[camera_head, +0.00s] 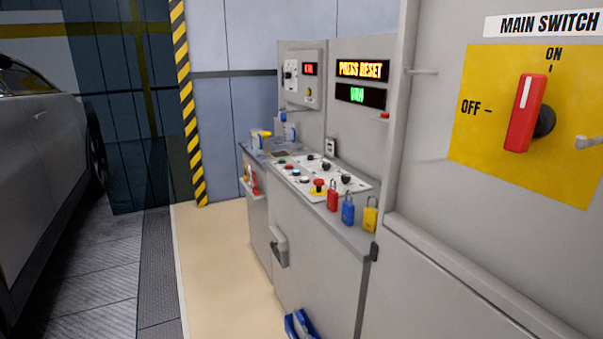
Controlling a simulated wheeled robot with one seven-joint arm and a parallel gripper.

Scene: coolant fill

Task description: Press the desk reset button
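The grey control desk (312,245) stands along the wall in the middle of the view. Its sloped white panel (343,181) carries several small buttons and knobs. Among them are a blue button (296,172), a red button (289,167) and a red mushroom button (318,185) on a yellow base. The labels are too small to read, so I cannot tell which one is the reset button. A display (360,70) above the desk reads "PRESS RESET" in yellow letters. A green-lit display (357,95) below it is hard to read. My gripper is not in view.
Red (332,199), blue (348,211) and yellow (370,219) padlocks are at the desk's near front edge. A cabinet at right bears a red main switch (525,115), upright at ON. A blue object (299,325) sits low by the desk. A car (40,160) stands left; floor between is clear.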

